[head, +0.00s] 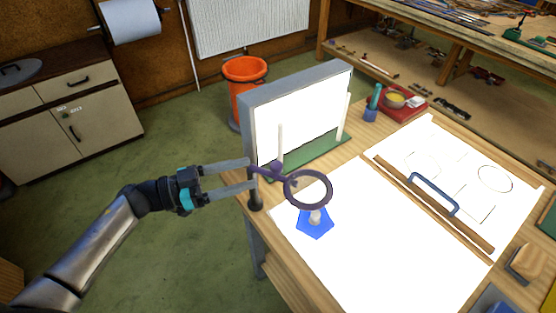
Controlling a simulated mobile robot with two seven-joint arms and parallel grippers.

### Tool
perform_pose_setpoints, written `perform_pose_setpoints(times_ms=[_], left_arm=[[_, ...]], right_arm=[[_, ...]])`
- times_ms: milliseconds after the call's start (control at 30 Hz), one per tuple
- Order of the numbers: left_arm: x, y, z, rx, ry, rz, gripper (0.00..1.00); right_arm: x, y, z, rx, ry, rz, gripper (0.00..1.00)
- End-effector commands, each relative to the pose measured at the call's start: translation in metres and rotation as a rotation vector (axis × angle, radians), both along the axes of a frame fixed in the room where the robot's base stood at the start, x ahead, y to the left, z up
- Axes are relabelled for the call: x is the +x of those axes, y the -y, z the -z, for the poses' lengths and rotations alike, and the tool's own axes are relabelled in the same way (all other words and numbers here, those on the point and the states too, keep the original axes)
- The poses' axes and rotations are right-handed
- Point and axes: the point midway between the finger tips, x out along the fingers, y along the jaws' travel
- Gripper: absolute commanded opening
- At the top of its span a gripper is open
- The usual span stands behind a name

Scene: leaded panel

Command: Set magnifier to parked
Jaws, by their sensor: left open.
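The magnifier (309,173) is a dark purple ring on a purple swing arm (266,172). The arm joins a short dark post (255,200) at the table's left edge. The ring hangs over the white work surface, above a blue glass piece (315,229). My left gripper (251,174) comes in from the left and is open. Its two fingers reach to the post end of the swing arm, one on the far side and one on the near side. I cannot tell whether they touch it. My right gripper is not in view.
A lit white panel in a grey frame (245,120) stands right behind the magnifier. A wooden bar (435,205) with a blue handle (433,195) crosses the white surface at right. A red tray (403,107) sits at the back. Floor left of the table is clear.

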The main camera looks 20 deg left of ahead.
Motion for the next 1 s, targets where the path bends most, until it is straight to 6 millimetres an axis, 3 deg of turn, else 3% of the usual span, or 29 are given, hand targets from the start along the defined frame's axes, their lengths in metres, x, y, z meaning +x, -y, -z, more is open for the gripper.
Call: perform_pose_setpoints(times_ms=[200, 400, 800, 1000], left_arm=[[0.028, 0.037, -0.002, -0.005, 0.002, -0.002, 0.63], [0.042, 0.058, -0.001, -0.002, 0.0, -0.002, 0.63], [0.046, 0.064, 0.0, 0.0, -0.001, -0.002, 0.63], [0.046, 0.064, 0.0, 0.0, -0.001, -0.002, 0.42]], right_arm=[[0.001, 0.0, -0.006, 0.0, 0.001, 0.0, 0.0], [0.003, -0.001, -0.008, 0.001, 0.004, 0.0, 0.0], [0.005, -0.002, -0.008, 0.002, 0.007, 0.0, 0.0], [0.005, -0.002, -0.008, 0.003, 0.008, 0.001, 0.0]])
